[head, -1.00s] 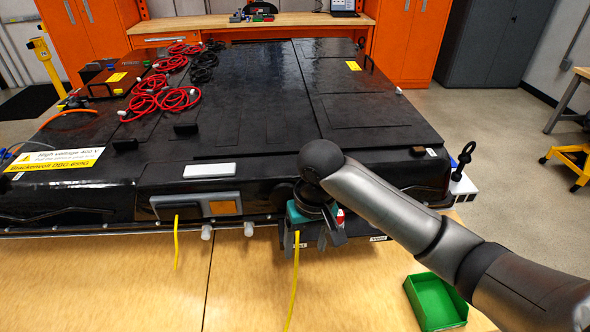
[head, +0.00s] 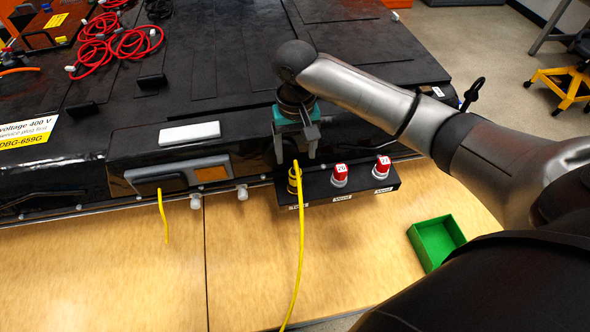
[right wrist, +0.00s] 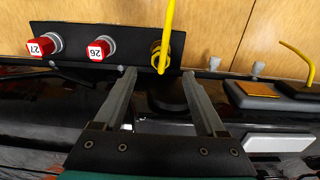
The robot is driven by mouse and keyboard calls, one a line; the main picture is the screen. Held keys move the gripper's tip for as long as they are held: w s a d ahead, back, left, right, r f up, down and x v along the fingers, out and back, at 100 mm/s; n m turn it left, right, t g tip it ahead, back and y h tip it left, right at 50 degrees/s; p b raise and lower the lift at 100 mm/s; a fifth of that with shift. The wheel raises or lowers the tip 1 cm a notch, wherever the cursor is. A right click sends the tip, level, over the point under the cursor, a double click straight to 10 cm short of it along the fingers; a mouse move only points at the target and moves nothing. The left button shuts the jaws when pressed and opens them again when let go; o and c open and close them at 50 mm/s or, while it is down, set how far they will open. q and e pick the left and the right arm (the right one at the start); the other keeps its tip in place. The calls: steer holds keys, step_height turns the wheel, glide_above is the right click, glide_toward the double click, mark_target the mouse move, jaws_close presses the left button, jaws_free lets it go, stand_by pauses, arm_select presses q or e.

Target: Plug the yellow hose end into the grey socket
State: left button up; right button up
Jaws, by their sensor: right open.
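The yellow hose (head: 299,240) runs up from the bottom of the head view to its yellow end (head: 294,180), at the left position of a black bracket (head: 322,190). The end is upright there and the grey socket cannot be told apart beneath it. In the right wrist view, the hose (right wrist: 167,35) meets a yellow ring (right wrist: 157,57) at the bracket. My right gripper (head: 296,156) is open and empty, just above and behind the hose end. Its fingertips (right wrist: 158,73) lie either side of the hose line, apart from it. My left gripper is out of view.
Two red caps marked 26 (head: 340,172) and 27 (head: 382,164) sit on the bracket's other ports. A green bin (head: 436,242) stands right on the wooden surface. The black pack (head: 220,70) fills the back. A short yellow hose piece (head: 163,217) hangs at left.

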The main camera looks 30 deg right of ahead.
mark_target(295, 171)
step_height(295, 171, down, 9)
steer(key=shift+r+b, duration=0.1)
steer(key=shift+b, duration=0.3)
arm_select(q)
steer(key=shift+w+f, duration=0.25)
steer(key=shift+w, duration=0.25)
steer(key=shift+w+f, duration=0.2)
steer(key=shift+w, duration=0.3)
arm_select(e)
steer(key=shift+f, duration=0.45)
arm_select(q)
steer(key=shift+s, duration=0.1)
arm_select(e)
steer(key=shift+c, duration=1.3)
jaws_close()
steer(key=shift+c, duration=1.9)
jaws_free()
steer(key=shift+w, duration=0.1)
jaws_close()
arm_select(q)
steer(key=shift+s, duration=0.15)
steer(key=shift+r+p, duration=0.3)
arm_select(e)
steer(key=shift+r, duration=0.3)
